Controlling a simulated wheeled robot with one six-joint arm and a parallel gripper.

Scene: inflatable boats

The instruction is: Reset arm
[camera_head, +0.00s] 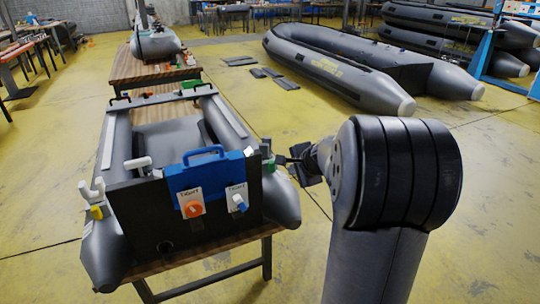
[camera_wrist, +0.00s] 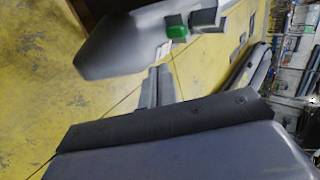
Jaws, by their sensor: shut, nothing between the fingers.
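My gripper (camera_head: 303,163) is at the end of my arm, just right of the near boat's right tube in the head view, and the arm's large black joint partly covers the wrist. In the wrist view its two grey fingers (camera_wrist: 158,86) lie together with nothing between them. The near grey inflatable boat (camera_head: 233,122) rests on a wooden table, with a black transom (camera_head: 150,215) facing me. A grey tube end of the boat (camera_wrist: 112,48) and a green part (camera_wrist: 176,27) show beyond the fingers in the wrist view. Whether the gripper touches the boat cannot be told; it appears apart.
A blue-handled panel (camera_head: 212,175) with orange and blue knobs sits on the transom. A wooden table (camera_head: 215,249) carries the boat. A large grey boat (camera_head: 325,68) lies on the yellow floor behind. Open floor (camera_head: 480,220) is to the right of my arm.

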